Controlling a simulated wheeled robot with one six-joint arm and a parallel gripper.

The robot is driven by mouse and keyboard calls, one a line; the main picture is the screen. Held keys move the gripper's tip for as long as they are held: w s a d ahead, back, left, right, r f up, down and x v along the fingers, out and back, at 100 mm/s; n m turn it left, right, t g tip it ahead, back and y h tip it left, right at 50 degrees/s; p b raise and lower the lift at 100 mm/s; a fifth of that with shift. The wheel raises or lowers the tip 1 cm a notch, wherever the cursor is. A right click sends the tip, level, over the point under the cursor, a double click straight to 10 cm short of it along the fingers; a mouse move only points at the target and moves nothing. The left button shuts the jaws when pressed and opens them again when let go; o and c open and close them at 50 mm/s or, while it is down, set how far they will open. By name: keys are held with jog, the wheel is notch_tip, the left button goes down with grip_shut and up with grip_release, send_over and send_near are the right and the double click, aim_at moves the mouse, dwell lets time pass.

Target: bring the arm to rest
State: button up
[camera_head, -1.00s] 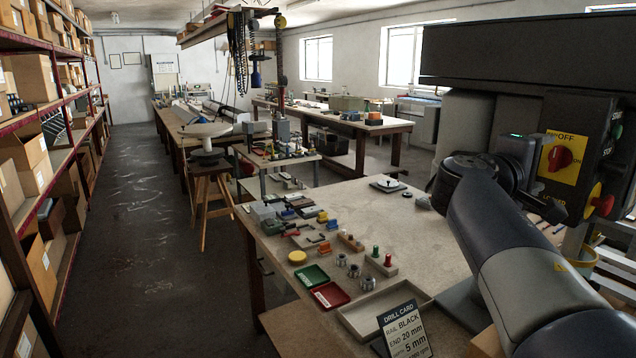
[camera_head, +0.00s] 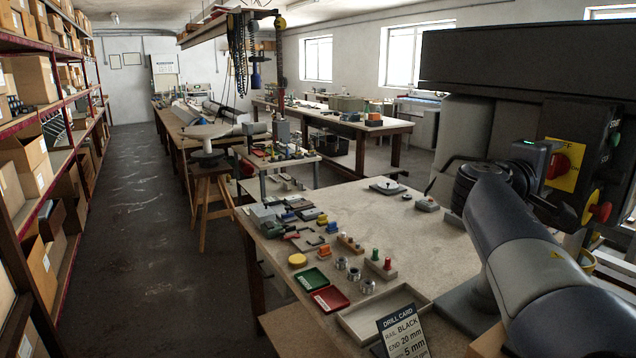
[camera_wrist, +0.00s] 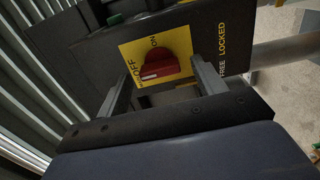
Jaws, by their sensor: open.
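My gripper (camera_wrist: 161,70) is open, one finger on each side of a red rotary knob (camera_wrist: 166,66) on a yellow plate marked OFF and ON. I cannot tell whether the fingers touch the knob. In the head view my arm reaches from the lower right up to the dark machine box, and my gripper (camera_head: 536,155) is in front of the yellow plate (camera_head: 562,150). The red knob (camera_head: 558,165) is partly hidden there.
A red push button (camera_head: 601,212) sticks out below the plate. The bench (camera_head: 400,235) to the left holds small parts, a green and a red tray, an empty pale tray (camera_head: 362,328) and a drill card (camera_head: 402,322). The aisle floor at left is clear.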

jog(key=shift+w+d+m, duration=0.2)
jog(key=shift+d+m, duration=0.1)
jog(key=shift+d, duration=0.05)
jog(key=shift+m, duration=0.4)
jog(key=b+v, duration=0.4)
jog(key=v, duration=0.7)
jog(key=d+n+p, duration=0.1)
jog(key=n+p, duration=0.1)
jog(key=n, duration=0.4)
jog(key=w+d+n+p, duration=0.1)
jog(key=n+p, duration=0.2)
jog(key=n, duration=0.3)
jog(key=w+d+n+p, duration=0.1)
jog(key=d+n+p, duration=0.1)
jog(key=n, duration=0.4)
jog(key=shift+w, duration=0.15)
jog(key=shift+f, duration=0.1)
